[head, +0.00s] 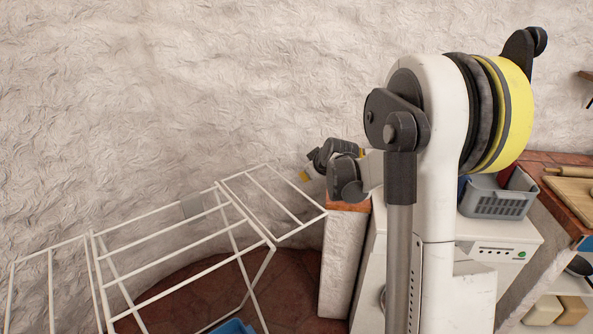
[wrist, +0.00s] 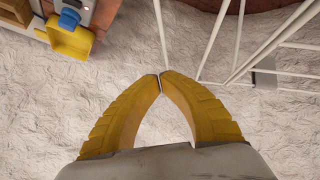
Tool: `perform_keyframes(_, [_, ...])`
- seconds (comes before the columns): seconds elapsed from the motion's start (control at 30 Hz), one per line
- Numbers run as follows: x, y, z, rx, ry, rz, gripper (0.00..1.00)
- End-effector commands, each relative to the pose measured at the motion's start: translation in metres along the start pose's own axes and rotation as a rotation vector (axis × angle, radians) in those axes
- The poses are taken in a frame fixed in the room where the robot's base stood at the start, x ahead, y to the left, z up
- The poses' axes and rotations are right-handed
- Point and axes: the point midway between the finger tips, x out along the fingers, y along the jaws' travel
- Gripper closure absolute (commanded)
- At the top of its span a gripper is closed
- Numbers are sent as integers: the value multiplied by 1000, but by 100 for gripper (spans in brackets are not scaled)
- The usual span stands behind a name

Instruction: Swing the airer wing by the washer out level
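The white wire airer (head: 165,235) stands at lower left in the head view. Its wing on the washer side (head: 275,208) sticks outward, roughly in line with the airer's top. The white washer (head: 500,238) stands to the right, past a narrow tiled wall end. My gripper (head: 304,175) is just above and behind the wing's outer edge. In the wrist view my gripper (wrist: 160,82) has its yellow fingertips together with nothing between them. White bars of the airer (wrist: 250,50) show at upper right there, one ending close to the fingertips. Whether the fingers touch it I cannot tell.
The tile-topped wall end (head: 347,205) is close to the wing and my gripper. A grey basket (head: 497,197) sits on the washer. A blue item (head: 232,327) lies low under the airer. The rough plaster wall (head: 150,90) is behind. My arm hides part of the washer.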

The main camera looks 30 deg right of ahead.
Motion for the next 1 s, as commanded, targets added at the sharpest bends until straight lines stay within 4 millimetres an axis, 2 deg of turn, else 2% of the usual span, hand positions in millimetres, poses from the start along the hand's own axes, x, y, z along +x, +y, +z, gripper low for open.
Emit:
perform_keyframes(0.03, [10,4,10,34,-1,-28,100])
perform_keyframes(0.2, [33,10,33,142,0,-138,100])
perform_keyframes(0.5, [65,10,65,294,1,-292,100])
perform_keyframes(0.7, [77,6,76,291,0,-292,100])
perform_keyframes(1.0, [82,5,82,290,-1,-290,100])
